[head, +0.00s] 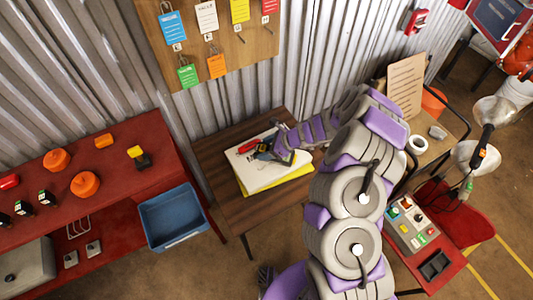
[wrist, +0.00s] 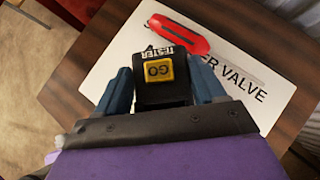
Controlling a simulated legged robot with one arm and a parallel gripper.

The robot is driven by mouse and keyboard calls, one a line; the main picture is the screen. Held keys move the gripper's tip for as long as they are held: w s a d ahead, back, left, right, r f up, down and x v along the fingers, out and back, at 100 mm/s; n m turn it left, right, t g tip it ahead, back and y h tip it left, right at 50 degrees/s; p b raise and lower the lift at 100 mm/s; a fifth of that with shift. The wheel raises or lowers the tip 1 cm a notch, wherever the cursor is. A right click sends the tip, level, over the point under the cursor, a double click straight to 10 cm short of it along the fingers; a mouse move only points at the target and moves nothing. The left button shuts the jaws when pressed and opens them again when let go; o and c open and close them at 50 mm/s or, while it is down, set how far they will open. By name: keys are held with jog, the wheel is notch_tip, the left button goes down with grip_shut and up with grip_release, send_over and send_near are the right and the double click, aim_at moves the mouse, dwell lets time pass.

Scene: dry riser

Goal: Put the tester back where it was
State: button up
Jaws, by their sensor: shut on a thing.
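The tester is a black block with a yellow "GO" face; it shows in the wrist view (wrist: 160,72) between the two blue fingers of my gripper (wrist: 163,85). The gripper is shut on it. In the head view my gripper (head: 272,150) and the tester (head: 262,147) are over the white paper (head: 270,172) on the small brown table (head: 228,205). I cannot tell whether the tester touches the paper. A red tool (head: 247,146) lies on the paper beside it, and the paper's print, ending in "VALVE", is partly covered.
A red bench (head: 110,190) at left bears orange knobs (head: 85,184), a yellow-and-black item (head: 138,155) and small black blocks. A blue bin (head: 173,218) stands at its right end. A tag board (head: 215,35) hangs behind. A control box (head: 412,226) is at right.

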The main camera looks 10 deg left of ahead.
jog(key=f, duration=0.1)
jog(key=a+f, duration=0.1)
jog(key=a+f+b, duration=0.1)
jog(key=shift+f, duration=0.35)
jog(key=shift+c, duration=0.7)
jog(key=shift+s+r, duration=0.1)
jog(key=shift+s, duration=0.05)
jog(key=o, duration=1.3)
jog(key=shift+d, duration=0.25)
jog(key=shift+c, duration=0.2)
jog(key=o, duration=0.3)
jog(key=shift+d, duration=0.4)
jog(key=shift+o, duration=0.9)
jog(key=shift+a, duration=0.3)
jog(key=p+v, duration=0.1)
jog(key=v, duration=0.4)
jog(key=p+v, duration=0.2)
jog(key=v, duration=0.3)
jog(key=shift+d+r, duration=0.3)
jog(key=shift+d+r+p, duration=0.25)
jog(key=shift+r+p, duration=0.1)
jog(key=shift+r, duration=0.15)
